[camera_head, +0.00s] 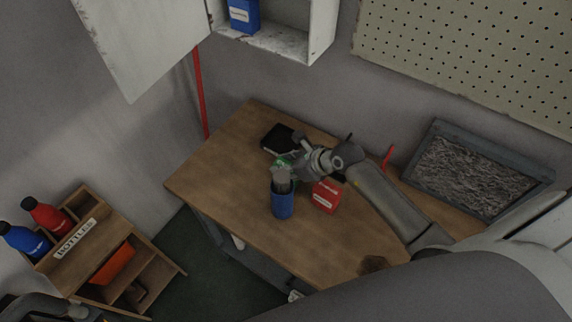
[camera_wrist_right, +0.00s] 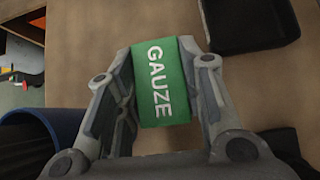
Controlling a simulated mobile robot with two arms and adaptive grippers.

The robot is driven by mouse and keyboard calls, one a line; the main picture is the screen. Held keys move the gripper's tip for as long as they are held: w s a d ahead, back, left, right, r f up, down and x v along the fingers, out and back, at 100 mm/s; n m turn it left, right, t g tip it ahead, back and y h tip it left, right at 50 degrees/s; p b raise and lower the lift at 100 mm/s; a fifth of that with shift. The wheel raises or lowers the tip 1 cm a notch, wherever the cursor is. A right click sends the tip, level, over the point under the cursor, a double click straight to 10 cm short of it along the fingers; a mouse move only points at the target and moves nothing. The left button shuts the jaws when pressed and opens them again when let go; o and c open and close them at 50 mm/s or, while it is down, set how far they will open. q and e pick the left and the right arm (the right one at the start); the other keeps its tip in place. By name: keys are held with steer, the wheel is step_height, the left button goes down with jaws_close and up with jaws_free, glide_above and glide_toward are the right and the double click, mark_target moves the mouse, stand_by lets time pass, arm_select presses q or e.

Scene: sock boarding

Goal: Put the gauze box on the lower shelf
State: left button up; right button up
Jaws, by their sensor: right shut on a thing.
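The green gauze box (camera_wrist_right: 170,112), with white GAUZE lettering, sits between the fingers of my right gripper (camera_wrist_right: 154,74) in the wrist view. The gripper is shut on it. In the head view the right gripper (camera_head: 288,164) is over the back part of the wooden table, and only a bit of green shows there. A white wall cabinet (camera_head: 318,30) stands open at the top, with a blue box (camera_head: 243,15) on its visible shelf (camera_head: 272,38). The upper part of the cabinet is out of view. A dark grey part of my left arm shows at the lower left corner.
On the table (camera_head: 220,178) are a blue cup (camera_head: 283,204) with dark contents, a red box (camera_head: 326,197) and a black item (camera_head: 277,139). A framed grey panel (camera_head: 470,175) stands behind. The cabinet door (camera_head: 145,40) hangs open left. A bottle rack (camera_head: 75,245) stands lower left.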

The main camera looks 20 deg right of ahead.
steer(key=o, duration=0.8)
steer(key=shift+f, duration=0.1)
